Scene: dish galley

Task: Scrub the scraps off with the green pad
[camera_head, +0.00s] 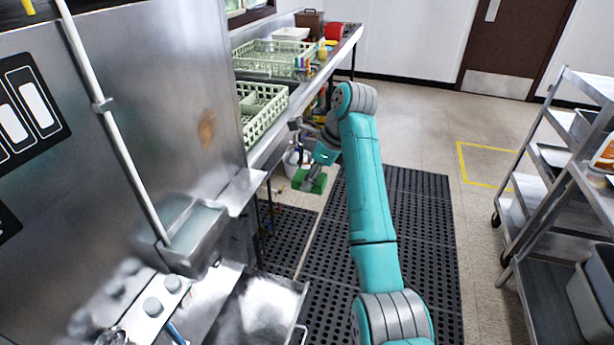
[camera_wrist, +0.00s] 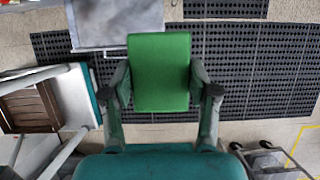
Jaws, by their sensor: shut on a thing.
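The green pad (camera_head: 309,182) is held at the end of my arm, in front of the steel counter and above the dark floor mat. In the wrist view the green pad (camera_wrist: 160,70) stands upright between the two fingers. My gripper (camera_head: 314,172) is shut on it, and both fingers also show in the wrist view (camera_wrist: 161,93). The pad is clear of any surface, as far as I can tell. No scraps can be made out for sure. A brownish patch (camera_head: 206,130) shows on the steel panel at left, and I cannot tell whether it is dirt or a reflection.
Pale green dish racks (camera_head: 262,110) stand on the long steel counter (camera_head: 290,112) behind my gripper. The steel machine (camera_head: 130,80) fills the left. A shelf cart (camera_head: 545,190) with tubs stands at right. Black mats (camera_head: 420,215) cover open floor between.

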